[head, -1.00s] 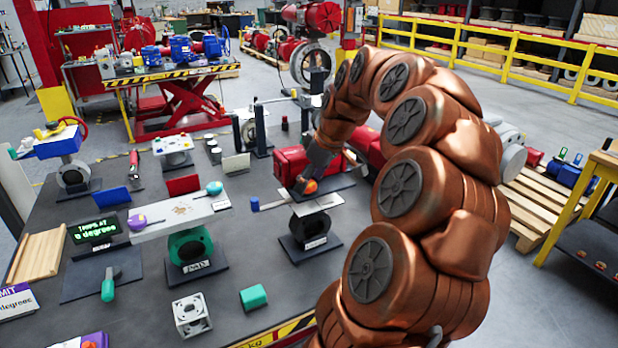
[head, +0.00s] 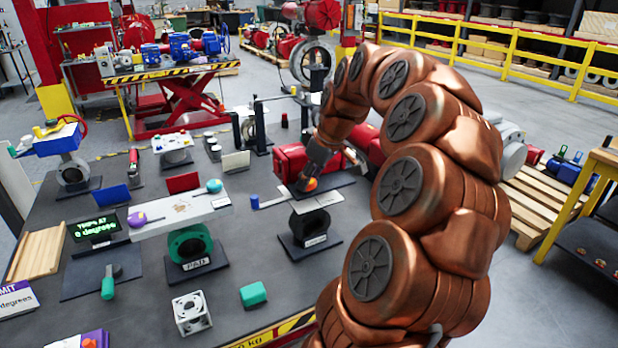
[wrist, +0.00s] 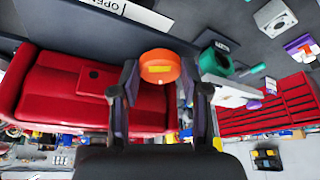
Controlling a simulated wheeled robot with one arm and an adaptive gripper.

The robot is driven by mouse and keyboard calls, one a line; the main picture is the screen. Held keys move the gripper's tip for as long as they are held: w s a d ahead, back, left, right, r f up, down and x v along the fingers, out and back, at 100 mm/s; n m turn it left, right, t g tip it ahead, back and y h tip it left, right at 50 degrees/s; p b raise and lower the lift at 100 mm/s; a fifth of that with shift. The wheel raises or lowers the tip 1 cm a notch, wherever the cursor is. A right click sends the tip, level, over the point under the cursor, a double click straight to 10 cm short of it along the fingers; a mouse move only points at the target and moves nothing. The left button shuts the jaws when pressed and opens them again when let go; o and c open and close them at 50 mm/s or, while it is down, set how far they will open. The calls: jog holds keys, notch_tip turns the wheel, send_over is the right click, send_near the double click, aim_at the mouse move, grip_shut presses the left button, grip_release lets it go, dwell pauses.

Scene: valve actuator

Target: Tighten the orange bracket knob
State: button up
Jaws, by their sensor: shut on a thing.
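The orange bracket knob (head: 308,184) sits above the black valve stand at the middle right of the bench. In the wrist view the knob (wrist: 159,67) is round and orange with a yellow mark on its face. My gripper (head: 313,172) reaches down onto it from above. In the wrist view my gripper's two fingers (wrist: 163,80) are on either side of the knob and closed on it. The bracket under the knob is partly hidden by my gripper in the head view.
A blue-ended lever (head: 256,203) sticks out left of the knob. The green valve stand (head: 190,243) with a white plate is to the left. A red actuator body (head: 290,162) stands close behind. A teal block (head: 253,294) and a white cube part (head: 191,313) lie in front.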

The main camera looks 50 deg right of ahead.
jog(key=shift+f+b, duration=0.2)
jog(key=shift+b, duration=0.35)
jog(key=shift+m+b, duration=0.5)
jog(key=shift+b, duration=0.05)
jog(key=m+h+b, duration=0.1)
jog(key=b, duration=0.2)
jog(key=shift+a+f+m, duration=0.15)
jog(key=shift+m, duration=0.25)
jog(key=m+b, duration=0.1)
jog(key=m+h+b, duration=0.1)
jog(key=b, duration=0.1)
jog(key=shift+r+m, duration=0.25)
jog(key=shift+m, duration=0.15)
jog(key=shift+a+b, duration=0.1)
jog(key=shift+b, duration=0.2)
jog(key=shift+r, duration=0.1)
jog(key=o, duration=1.1)
jog(key=shift+o, duration=0.2)
